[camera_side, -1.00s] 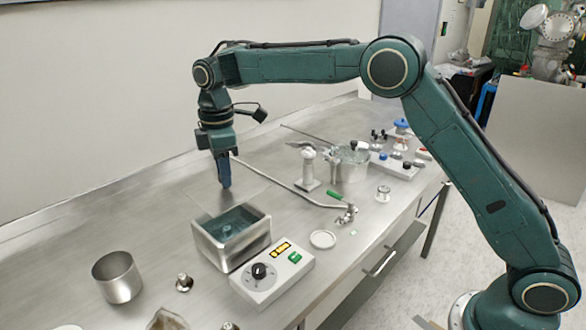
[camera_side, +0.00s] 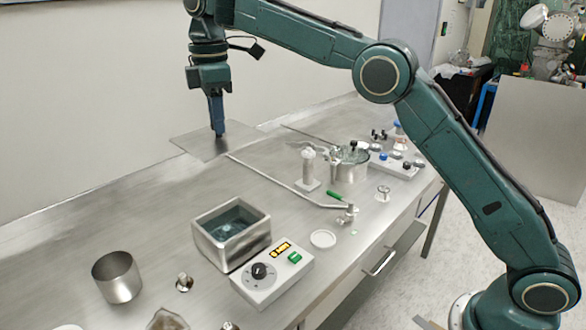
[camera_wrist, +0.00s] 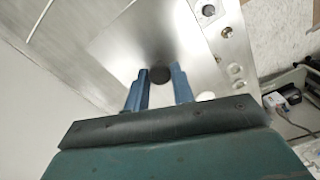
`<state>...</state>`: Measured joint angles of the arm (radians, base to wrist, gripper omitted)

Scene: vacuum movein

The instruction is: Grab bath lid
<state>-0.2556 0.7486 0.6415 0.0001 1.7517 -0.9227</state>
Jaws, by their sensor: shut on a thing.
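The bath lid (camera_side: 185,143) is a thin flat metal plate with a small dark knob (camera_wrist: 160,74) at its middle. My gripper (camera_side: 219,134) is shut on the knob and holds the lid roughly level, clear of the bench. In the wrist view the plate (camera_wrist: 120,45) spreads out beyond my two blue fingers (camera_wrist: 159,78). The bath (camera_side: 205,240) is an open square metal box with bluish liquid inside. It stands in front of and below the lid, with its top uncovered.
A control box (camera_side: 274,275) with a dial adjoins the bath. A metal cup (camera_side: 117,278) stands at the front left. A long metal rod (camera_side: 285,184) with a green-handled valve, a white post (camera_side: 309,170) and a metal vessel (camera_side: 349,168) stand behind the bath.

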